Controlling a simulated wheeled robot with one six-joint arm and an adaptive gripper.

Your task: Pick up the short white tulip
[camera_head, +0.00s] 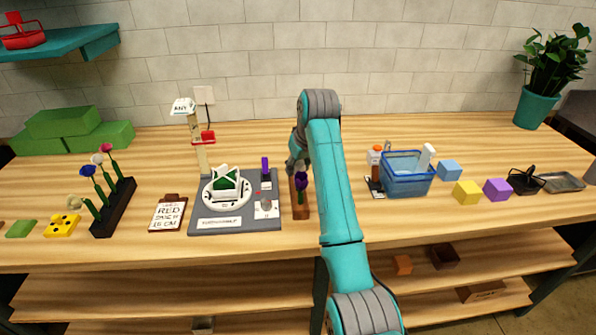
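A dark flower rack (113,208) on the left of the table holds several flowers with green stems. A taller whitish flower (97,159) stands between a blue one (87,171) and a pink-red one (106,148). My gripper (294,166) is at mid-table, far right of this rack, above a brown wooden holder (299,206) with a purple flower (301,182). A small pale shape shows beside the gripper, partly hidden by my arm. The fingers are too small and covered to read.
A grey board (208,226) with a round white dial and a post stands left of my gripper. A blue basket (407,178) and coloured cubes stand to the right.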

